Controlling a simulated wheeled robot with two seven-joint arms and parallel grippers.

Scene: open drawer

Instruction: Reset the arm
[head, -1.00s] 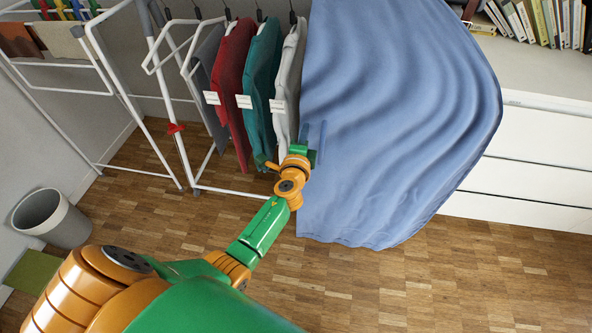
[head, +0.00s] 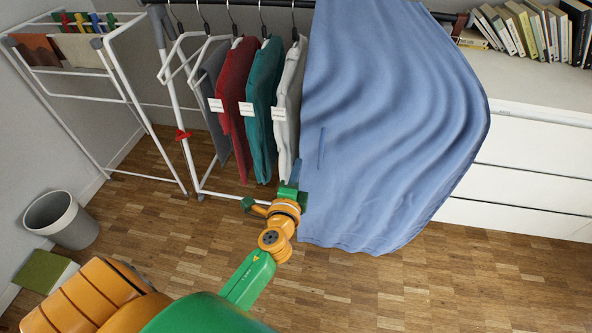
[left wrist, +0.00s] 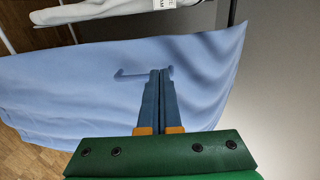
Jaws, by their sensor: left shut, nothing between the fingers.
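My left gripper (head: 296,167) is in front of the hanging clothes, by the left edge of the blue cloth. Its blue fingers are together and empty, which shows in the left wrist view (left wrist: 160,76). The blue cloth (head: 390,120) hangs from the rail; it also fills much of the left wrist view (left wrist: 70,95), behind the fingers. A thin darker blue bar (head: 321,148) shows on the cloth, right of my gripper and apart from it in the head view. I cannot tell whether the fingertips touch the cloth. My right gripper is out of view.
Grey, red (head: 236,105), teal (head: 263,105) and white (head: 288,110) garments hang left of the cloth on a white rack (head: 188,150). A white drawer unit (head: 530,165) with books (head: 530,28) stands right. A bin (head: 72,222) stands left. The wooden floor at lower right is clear.

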